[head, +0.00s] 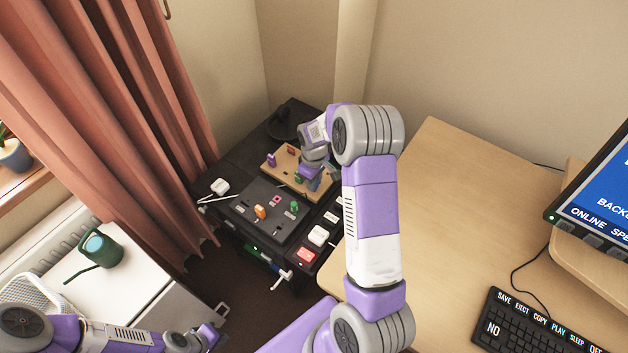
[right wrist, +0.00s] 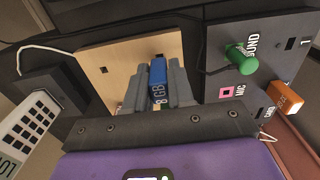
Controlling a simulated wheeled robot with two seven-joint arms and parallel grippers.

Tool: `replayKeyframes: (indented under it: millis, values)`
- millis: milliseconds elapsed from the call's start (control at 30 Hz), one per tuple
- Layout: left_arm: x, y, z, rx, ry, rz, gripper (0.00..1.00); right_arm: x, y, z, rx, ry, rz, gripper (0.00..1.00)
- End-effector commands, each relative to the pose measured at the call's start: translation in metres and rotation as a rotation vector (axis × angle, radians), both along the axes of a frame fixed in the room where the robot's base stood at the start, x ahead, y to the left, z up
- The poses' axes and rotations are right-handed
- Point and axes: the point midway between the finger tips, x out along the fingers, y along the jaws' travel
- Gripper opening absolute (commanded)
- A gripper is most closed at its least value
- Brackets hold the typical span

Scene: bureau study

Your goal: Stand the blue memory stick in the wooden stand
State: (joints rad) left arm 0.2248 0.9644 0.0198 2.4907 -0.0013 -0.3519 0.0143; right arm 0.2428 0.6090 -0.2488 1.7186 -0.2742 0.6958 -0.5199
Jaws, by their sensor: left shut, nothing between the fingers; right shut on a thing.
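The blue memory stick (right wrist: 157,82), marked 8 GB, is between the fingers of my right gripper (right wrist: 158,92) in the right wrist view. The gripper is shut on it, over the wooden stand (right wrist: 110,62). A small dark slot shows just beyond the stick; whether the stick's far end touches the stand or is in a slot is hidden. In the head view the stand (head: 272,151) lies on the dark cabinet, with my right gripper (head: 313,185) at its right side. My left gripper (head: 214,334) is shut and empty at the lower left, away from the stand.
A dark panel (head: 256,207) with an orange stick (head: 260,212) and a green plug (head: 294,207) lies in front of the stand. The desk (head: 460,200) is to the right, a watering can (head: 98,250) left.

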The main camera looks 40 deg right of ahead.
Motion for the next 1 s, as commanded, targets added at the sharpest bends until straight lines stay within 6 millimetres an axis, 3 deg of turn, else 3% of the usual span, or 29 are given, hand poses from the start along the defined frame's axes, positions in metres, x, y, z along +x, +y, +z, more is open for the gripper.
replayKeyframes:
  millis: [1000]
  values:
    - [0.0,0.0,-0.007,0.0,0.0,0.0,0.0,0.0,0.0,-0.011,0.0,0.0,0.0,0.0]
